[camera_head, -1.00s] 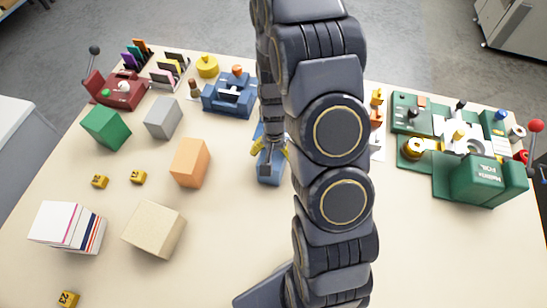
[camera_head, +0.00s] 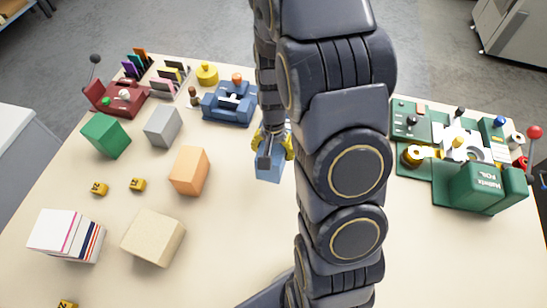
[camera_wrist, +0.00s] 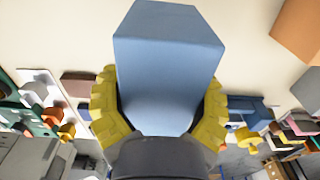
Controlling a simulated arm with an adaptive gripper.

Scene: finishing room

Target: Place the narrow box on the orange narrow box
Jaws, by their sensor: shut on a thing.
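My gripper (camera_head: 272,147) has yellow fingers, shut on a blue narrow box (camera_head: 269,168) near the middle of the table. In the wrist view the blue box (camera_wrist: 168,55) sits between the yellow fingers of my gripper (camera_wrist: 160,108), one on each side. I cannot tell for certain how far its lower end is above the table. The orange narrow box (camera_head: 189,171) stands on the table to the left of the blue box, apart from it, with nothing on top. Part of it shows at the upper right of the wrist view (camera_wrist: 297,30).
Left on the table (camera_head: 225,245) are a green box (camera_head: 106,137), a grey box (camera_head: 162,126), a beige box (camera_head: 153,238), a stack of books (camera_head: 65,235) and small yellow numbered blocks (camera_head: 137,185). A blue device (camera_head: 230,105) stands behind. My arm hides the table's right middle.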

